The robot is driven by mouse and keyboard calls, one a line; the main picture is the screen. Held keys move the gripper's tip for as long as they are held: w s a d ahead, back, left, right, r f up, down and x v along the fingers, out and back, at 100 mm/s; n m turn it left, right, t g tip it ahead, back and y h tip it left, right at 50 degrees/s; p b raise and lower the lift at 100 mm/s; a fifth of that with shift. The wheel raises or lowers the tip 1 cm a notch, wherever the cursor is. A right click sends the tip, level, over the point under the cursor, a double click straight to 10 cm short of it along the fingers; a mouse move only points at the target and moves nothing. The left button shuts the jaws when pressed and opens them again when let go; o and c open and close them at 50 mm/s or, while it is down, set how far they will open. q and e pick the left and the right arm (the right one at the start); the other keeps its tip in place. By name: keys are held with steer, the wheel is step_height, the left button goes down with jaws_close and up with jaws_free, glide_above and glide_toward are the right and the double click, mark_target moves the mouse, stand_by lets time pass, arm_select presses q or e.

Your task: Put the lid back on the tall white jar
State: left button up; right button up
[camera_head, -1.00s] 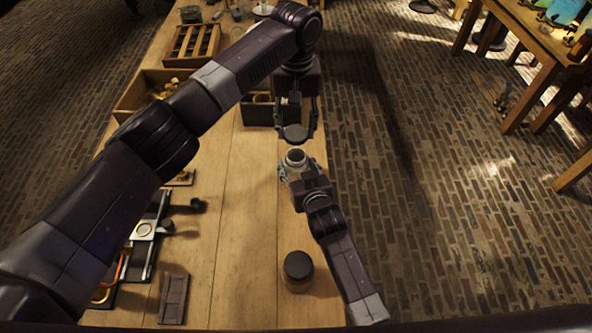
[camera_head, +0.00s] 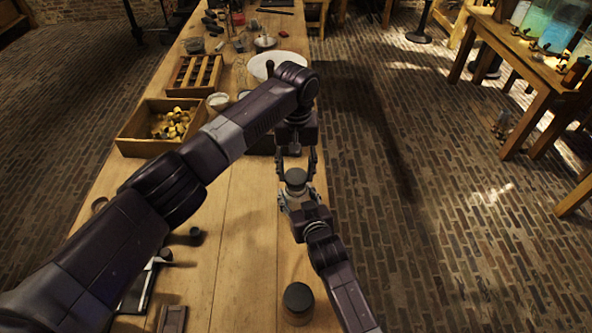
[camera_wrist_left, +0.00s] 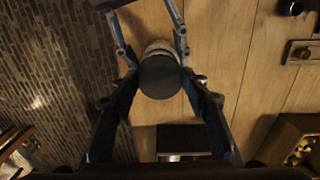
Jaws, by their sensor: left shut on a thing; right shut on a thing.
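My left gripper (camera_head: 296,174) is shut on a dark round lid (camera_head: 296,178) and holds it level over the mouth of the white jar (camera_head: 297,193). The lid hides the mouth, and I cannot tell whether it rests on the rim or hovers just above. My right gripper (camera_head: 297,202) is shut on the jar's body from the near side. In the left wrist view the lid (camera_wrist_left: 160,77) sits between my left fingers, with the pale jar (camera_wrist_left: 159,47) partly showing behind it.
Another jar with a dark lid (camera_head: 298,302) stands near the front of the wooden table (camera_head: 245,235). A wooden crate of small yellowish pieces (camera_head: 140,148) and a slatted rack (camera_head: 193,76) are at the left. A white bowl (camera_head: 277,66) is farther back. The table's right edge is close to the jar.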

mark_target(296, 197)
arm_select(q)
steer(key=shift+f, duration=0.9)
steer(key=shift+f, duration=0.5)
